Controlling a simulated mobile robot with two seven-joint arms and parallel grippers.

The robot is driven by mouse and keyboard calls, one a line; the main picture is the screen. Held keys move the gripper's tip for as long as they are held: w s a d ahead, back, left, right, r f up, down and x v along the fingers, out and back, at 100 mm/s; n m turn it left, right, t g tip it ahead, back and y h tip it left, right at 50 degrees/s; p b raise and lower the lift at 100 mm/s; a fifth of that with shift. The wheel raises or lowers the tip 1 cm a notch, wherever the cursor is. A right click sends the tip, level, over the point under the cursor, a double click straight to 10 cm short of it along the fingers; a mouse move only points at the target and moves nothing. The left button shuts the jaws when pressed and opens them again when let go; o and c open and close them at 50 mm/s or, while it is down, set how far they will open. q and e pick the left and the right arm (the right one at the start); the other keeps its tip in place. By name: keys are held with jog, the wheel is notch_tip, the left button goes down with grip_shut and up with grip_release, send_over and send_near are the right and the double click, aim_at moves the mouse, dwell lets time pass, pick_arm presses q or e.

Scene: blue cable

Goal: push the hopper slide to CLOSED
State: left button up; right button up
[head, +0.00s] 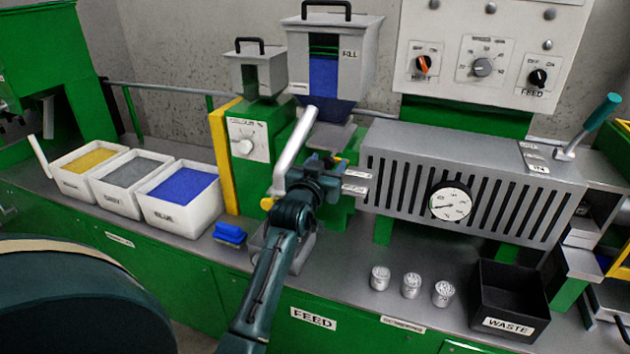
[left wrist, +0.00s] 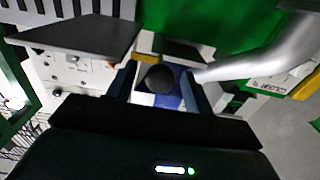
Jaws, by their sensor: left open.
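The hopper (head: 322,75) is a grey bin with a FILL mark and a window showing blue, above the green feed machine. My left gripper (head: 326,163) is just below it, in front of the machine, and hides most of the slide area. Two small light plates with unreadable print (head: 355,181) show right of the gripper. In the left wrist view, a dark round knob (left wrist: 159,78), seemingly the slide's, lies between the open fingers (left wrist: 158,92). I cannot tell whether they touch it. The slide's position is not readable. My right gripper is not in view.
A pale tube (head: 296,145) slants up close beside my left gripper. The slotted grey barrel (head: 470,180) with a gauge stands to the right. White bins (head: 183,205) stand left. Three small cups (head: 411,285) and the black WASTE bin (head: 510,300) stand on the front right bench.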

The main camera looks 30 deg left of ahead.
pick_arm(q)
jog(key=v, duration=1)
jog(key=shift+s, duration=0.15)
